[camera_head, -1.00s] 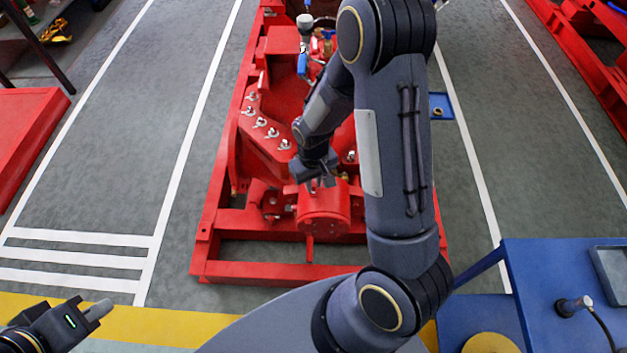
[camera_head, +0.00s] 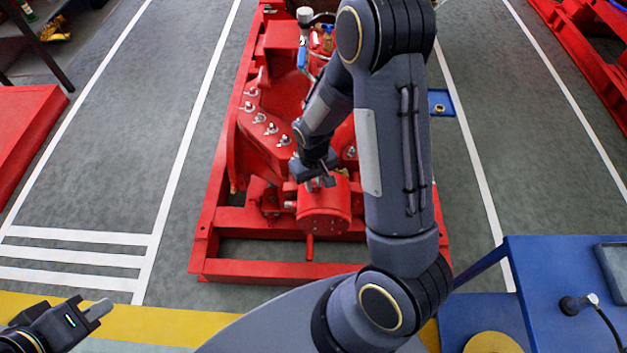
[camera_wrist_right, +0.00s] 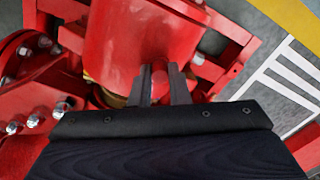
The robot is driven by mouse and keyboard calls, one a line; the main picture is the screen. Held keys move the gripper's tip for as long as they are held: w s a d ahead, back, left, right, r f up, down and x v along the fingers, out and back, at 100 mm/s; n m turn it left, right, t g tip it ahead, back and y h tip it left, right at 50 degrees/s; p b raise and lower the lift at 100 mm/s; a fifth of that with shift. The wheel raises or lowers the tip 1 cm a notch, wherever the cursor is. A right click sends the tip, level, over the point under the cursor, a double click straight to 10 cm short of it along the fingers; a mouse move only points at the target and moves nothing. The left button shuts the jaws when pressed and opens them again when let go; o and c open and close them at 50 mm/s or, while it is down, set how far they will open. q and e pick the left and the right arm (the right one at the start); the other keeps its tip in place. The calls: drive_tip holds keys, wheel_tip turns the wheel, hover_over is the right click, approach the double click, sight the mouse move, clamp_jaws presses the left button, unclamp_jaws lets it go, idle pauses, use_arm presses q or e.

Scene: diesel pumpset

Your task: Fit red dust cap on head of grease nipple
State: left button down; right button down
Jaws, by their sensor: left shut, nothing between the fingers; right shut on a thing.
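My right gripper (camera_head: 321,184) is over the top of the red cylindrical housing (camera_head: 325,214) at the near end of the pumpset. In the right wrist view, the right gripper (camera_wrist_right: 160,84) is shut on a small red piece, the dust cap (camera_wrist_right: 160,68), between its fingertips. The red housing (camera_wrist_right: 125,40) lies right behind the cap in that view. The grease nipple cannot be made out, so I cannot tell whether the cap touches it. My left gripper (camera_head: 100,309) is shut and empty at the lower left, over the floor, far from the pumpset.
The red base frame (camera_head: 270,271) surrounds the housing. Several bolts (camera_head: 260,118) stand on the red flange left of my right arm. A blue tray (camera_head: 442,103) lies on the floor to the right. A blue table (camera_head: 535,262) is at lower right.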

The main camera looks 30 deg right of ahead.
drive_tip(key=c, duration=1.3)
unclamp_jaws()
drive_tip(key=shift+r, duration=0.1)
wheel_tip(320, 180, up, 8)
drive_tip(key=shift+f+p, duration=0.15)
drive_tip(key=shift+p, duration=0.2)
drive_tip(key=s+a+r+t+y+p, duration=0.1)
drive_tip(key=s+a+r+t+y, duration=0.1)
drive_tip(key=s+r, duration=0.6)
drive_tip(key=s+a+r+m+t+y+p, duration=0.1)
drive_tip(key=s+a+r+t, duration=0.1)
drive_tip(key=s+r, duration=0.7)
wheel_tip(320, 180, up, 2)
drive_tip(key=shift+r+t+y, duration=0.2)
drive_tip(key=shift+t+y, duration=0.2)
drive_tip(key=shift+t, duration=0.4)
